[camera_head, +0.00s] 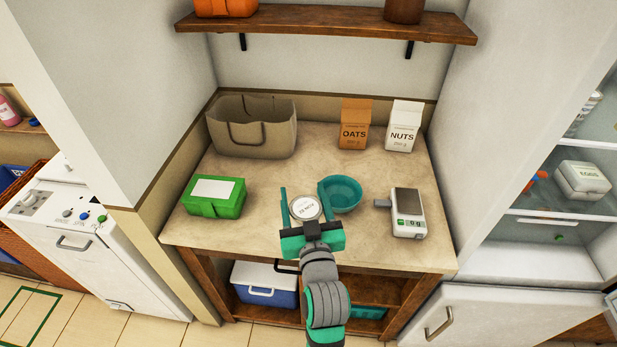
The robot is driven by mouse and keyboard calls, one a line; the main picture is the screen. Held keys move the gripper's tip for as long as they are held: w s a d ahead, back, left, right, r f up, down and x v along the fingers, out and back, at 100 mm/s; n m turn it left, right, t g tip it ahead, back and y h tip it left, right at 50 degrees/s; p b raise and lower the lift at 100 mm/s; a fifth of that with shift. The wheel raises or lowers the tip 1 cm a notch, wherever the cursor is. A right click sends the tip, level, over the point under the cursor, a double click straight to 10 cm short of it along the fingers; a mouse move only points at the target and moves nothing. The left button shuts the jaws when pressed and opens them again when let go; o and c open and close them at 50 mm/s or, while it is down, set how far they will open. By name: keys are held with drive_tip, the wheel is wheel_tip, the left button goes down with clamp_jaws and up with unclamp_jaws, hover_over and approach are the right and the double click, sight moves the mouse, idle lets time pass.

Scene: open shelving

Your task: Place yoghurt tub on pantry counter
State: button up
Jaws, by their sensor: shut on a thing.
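The yoghurt tub (305,208) is small, white and round, seen from above with its lid lettering too small to read. My gripper (304,200) has its teal fingers on both sides of the tub and is shut on it. The tub is over the front middle of the pantry counter (265,232), a beige stone top on a wooden frame. I cannot tell whether its base touches the counter; my gripper's palm hides its near side.
A teal bowl (345,190) is close to the right finger. A scale (408,212) stands right, a green box (214,197) left. A fabric bag (252,127), oats (354,124) and nuts (403,126) stand behind. A shelf (330,22) hangs above; an open fridge (560,240) is right.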

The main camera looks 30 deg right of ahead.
drive_tip(key=w+a+f, duration=0.1)
drive_tip(key=w+f, duration=0.2)
drive_tip(key=w, duration=0.1)
drive_tip(key=w+a+f, duration=0.1)
drive_tip(key=w+f, duration=0.2)
drive_tip(key=w, duration=0.1)
drive_tip(key=w+a+f, duration=0.2)
drive_tip(key=w+f, duration=0.1)
drive_tip(key=w, duration=0.1)
drive_tip(key=shift+w+f, duration=0.15)
drive_tip(key=shift+f, duration=1.7)
drive_tip(key=shift+f, duration=0.1)
drive_tip(key=o, duration=1.1)
drive_tip(key=shift+o, duration=0.2)
